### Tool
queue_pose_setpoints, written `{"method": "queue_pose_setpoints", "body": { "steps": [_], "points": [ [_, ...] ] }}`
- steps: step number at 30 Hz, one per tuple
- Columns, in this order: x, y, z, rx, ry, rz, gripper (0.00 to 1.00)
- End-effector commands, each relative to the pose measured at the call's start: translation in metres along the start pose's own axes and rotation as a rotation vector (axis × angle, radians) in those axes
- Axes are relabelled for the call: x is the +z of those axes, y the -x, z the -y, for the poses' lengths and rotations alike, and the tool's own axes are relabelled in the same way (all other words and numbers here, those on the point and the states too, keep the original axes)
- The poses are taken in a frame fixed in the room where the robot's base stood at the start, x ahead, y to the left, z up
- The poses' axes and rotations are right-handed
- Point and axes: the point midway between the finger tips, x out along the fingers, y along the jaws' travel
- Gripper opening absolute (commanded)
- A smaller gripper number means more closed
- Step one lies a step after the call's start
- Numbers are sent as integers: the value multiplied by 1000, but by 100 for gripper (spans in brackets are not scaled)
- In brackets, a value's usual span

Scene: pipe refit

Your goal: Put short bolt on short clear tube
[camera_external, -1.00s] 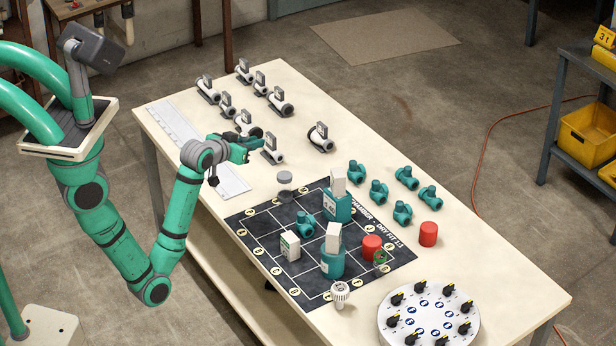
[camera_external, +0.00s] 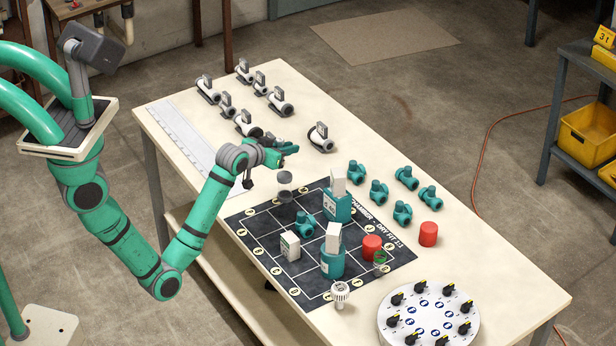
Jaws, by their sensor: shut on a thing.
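My gripper (camera_external: 290,149) has teal fingers and is above the back left part of the table, just above and behind a grey-topped clear cylinder. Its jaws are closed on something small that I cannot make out. No short bolt can be told apart in this view. The grey-topped cylinder (camera_external: 284,177) looks see-through in the middle and stands at the back left edge of the black mat. A small clear piece with a green ring (camera_external: 380,265) stands on the mat's right side. I cannot tell which of the two is the short clear tube.
The black grid mat (camera_external: 262,238) carries teal bottles (camera_external: 332,263), a white box (camera_external: 290,246) and a red cylinder (camera_external: 371,249). A white ribbed-head piece (camera_external: 340,291) stands at its front edge. White pipe fittings (camera_external: 320,138) and teal fittings (camera_external: 379,193) stand behind. A round dial plate (camera_external: 428,318) lies front right.

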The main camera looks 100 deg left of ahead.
Motion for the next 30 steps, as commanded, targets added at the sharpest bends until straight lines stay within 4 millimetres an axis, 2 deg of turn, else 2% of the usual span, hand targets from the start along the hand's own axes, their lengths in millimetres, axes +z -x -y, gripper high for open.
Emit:
{"method": "queue_pose_setpoints", "body": {
  "steps": [9,15,27,28,30],
  "points": [
    [11,-21,-3,1,-1,0,0],
    [36,-30,-3,0,-1,1,0],
    [41,-32,-3,1,0,-1,0],
    [41,-32,-3,1,0,0,14],
    [41,-32,-3,1,0,-1,30]
  ]
}}
